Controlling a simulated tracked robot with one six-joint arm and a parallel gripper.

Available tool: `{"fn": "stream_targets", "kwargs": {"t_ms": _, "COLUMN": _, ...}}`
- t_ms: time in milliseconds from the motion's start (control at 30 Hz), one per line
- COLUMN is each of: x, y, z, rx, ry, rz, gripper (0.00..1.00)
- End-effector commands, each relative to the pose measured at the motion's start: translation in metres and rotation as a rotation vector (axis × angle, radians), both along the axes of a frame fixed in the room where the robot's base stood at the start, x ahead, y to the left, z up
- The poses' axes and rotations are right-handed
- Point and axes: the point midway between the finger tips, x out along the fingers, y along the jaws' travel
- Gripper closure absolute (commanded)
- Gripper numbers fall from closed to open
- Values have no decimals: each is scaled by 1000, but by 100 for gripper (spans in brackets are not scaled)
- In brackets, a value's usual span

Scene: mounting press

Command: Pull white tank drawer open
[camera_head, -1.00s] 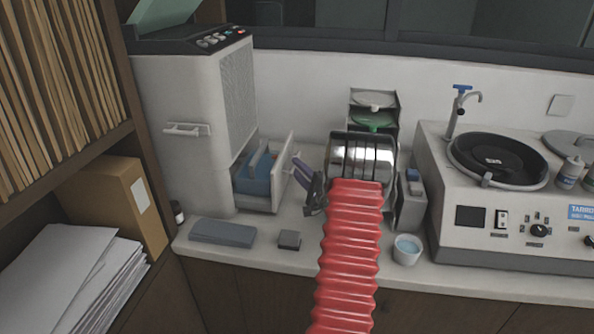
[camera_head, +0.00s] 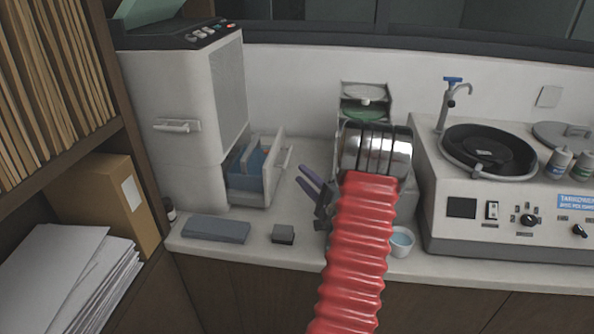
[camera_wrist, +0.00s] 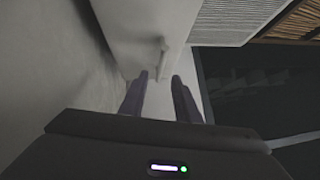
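The white tank drawer (camera_head: 277,172) stands pulled out from the lower right side of the tall white machine (camera_head: 187,110). A blue container (camera_head: 247,166) sits inside it. A pale handle (camera_head: 285,163) shows on the drawer's outer face. My gripper (camera_head: 300,173) is just right of the drawer front, with its two purple fingers spread and a visible gap to the handle. In the wrist view my gripper's fingers (camera_wrist: 159,76) are apart with nothing between them, and a pale handle-like part (camera_wrist: 160,58) shows beyond the tips.
A grey slab (camera_head: 216,230) and a small dark block (camera_head: 283,234) lie on the counter in front. A white cup (camera_head: 402,242) stands beside my red arm. The white control unit (camera_head: 510,205) fills the right.

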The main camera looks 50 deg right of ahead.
Motion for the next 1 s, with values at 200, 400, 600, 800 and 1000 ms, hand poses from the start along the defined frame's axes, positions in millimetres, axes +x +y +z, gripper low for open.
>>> {"fn": "stream_targets", "kwargs": {"t_ms": 200, "x": -35, "y": 10, "z": -6, "rx": 1, "ry": 1, "rz": -4, "gripper": 71}}
{"fn": "stream_targets", "kwargs": {"t_ms": 400, "x": -50, "y": 15, "z": -8, "rx": 1, "ry": 1, "rz": -1, "gripper": 71}}
{"fn": "stream_targets", "kwargs": {"t_ms": 600, "x": -51, "y": 16, "z": -8, "rx": 0, "ry": 1, "rz": 0, "gripper": 71}}
{"fn": "stream_targets", "kwargs": {"t_ms": 800, "x": -50, "y": 17, "z": -7, "rx": 0, "ry": 2, "rz": 3, "gripper": 78}}
{"fn": "stream_targets", "kwargs": {"t_ms": 1000, "x": -32, "y": 38, "z": 3, "rx": -1, "ry": 15, "rz": 75, "gripper": 92}}
